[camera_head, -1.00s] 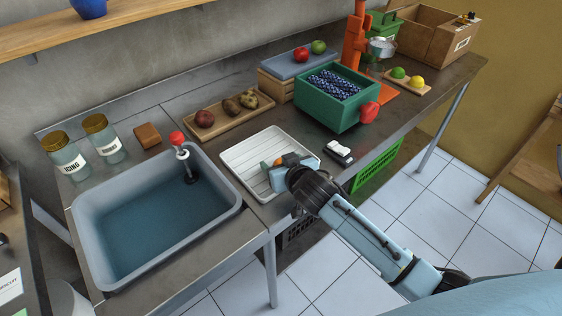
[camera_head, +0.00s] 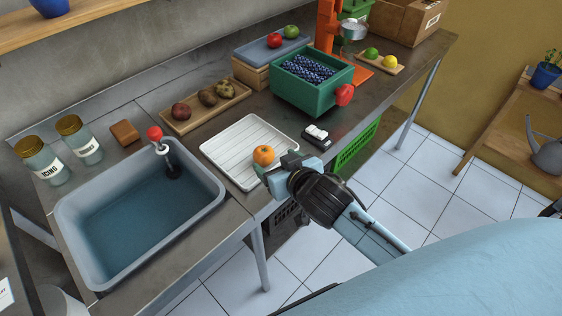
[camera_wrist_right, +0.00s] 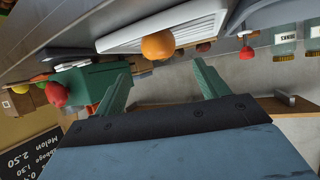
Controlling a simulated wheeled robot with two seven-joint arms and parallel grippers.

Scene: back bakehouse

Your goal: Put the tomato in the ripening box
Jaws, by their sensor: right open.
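A round orange-coloured fruit (camera_head: 263,155) sits on the right end of the white ribbed tray (camera_head: 235,143); it also shows in the right wrist view (camera_wrist_right: 157,45). A red round fruit, tomato-like (camera_head: 274,40), lies on a blue-topped wooden box (camera_head: 258,60). I cannot tell for sure which is the tomato. A labelled brown box (camera_head: 432,24) stands at the back right; its label is unreadable, so I cannot tell if it is the ripening box. My right gripper (camera_head: 275,167) is open and empty beside the orange-coloured fruit. Its fingers (camera_wrist_right: 160,92) stand apart. My left gripper is out of view.
A green crate (camera_head: 308,96) of blue berries has a red item (camera_head: 345,95) at its corner. A black-and-white object (camera_head: 316,136) lies right of the tray. A sink (camera_head: 140,215), a board of brown produce (camera_head: 205,104) and jars (camera_head: 39,160) are to the left.

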